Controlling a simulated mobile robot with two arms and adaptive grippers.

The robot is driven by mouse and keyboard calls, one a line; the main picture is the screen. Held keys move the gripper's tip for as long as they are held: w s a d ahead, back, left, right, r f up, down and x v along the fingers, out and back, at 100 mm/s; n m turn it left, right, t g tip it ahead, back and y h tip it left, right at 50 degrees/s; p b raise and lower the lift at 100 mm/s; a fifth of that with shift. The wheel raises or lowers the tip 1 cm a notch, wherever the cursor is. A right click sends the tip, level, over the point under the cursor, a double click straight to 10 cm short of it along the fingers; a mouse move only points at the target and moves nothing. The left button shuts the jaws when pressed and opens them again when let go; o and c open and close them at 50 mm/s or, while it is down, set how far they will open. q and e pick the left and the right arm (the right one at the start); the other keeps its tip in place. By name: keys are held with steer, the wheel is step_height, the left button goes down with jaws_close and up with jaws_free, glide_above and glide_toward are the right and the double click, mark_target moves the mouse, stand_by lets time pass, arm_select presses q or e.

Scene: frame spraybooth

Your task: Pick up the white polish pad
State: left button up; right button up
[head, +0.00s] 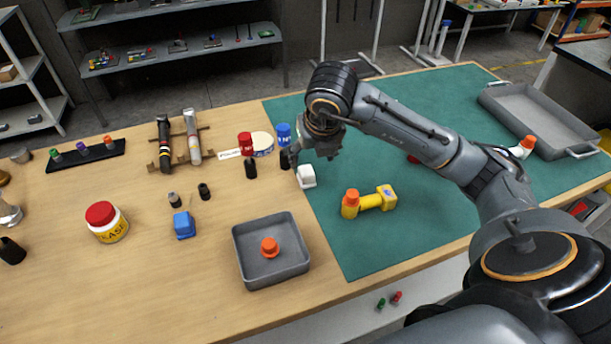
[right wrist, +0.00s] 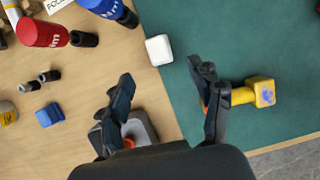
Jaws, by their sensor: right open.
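The white polish pad (head: 306,176) is a small white block at the left edge of the green mat. It also shows in the right wrist view (right wrist: 159,50), beyond my fingertips and roughly between their lines. My right gripper (head: 311,157) hangs just behind and above the pad in the head view. In the right wrist view my right gripper (right wrist: 161,76) has its two fingers spread wide with nothing between them. I cannot tell the exact height over the pad. My left gripper is out of view.
A yellow tool (head: 369,202) lies on the green mat (head: 420,120) right of the pad. A grey tray (head: 240,262) with an orange part (head: 270,246) stands in front. Red (head: 246,144) and blue (head: 284,134) canisters and black parts stand close behind the pad.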

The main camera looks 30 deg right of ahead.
mark_target(307, 170)
steer(key=x, duration=0.4)
steer(key=shift+w+f, duration=0.15)
steer(key=shift+f, duration=0.1)
steer(key=p+x, duration=0.1)
steer(key=x, duration=0.3)
steer(key=shift+w+p, duration=0.1)
steer(key=shift+p, duration=0.25)
steer(key=shift+w+f, duration=0.2)
steer(key=shift+f, duration=0.25)
steer(key=c, duration=1.2)
steer(key=shift+c, duration=0.2)
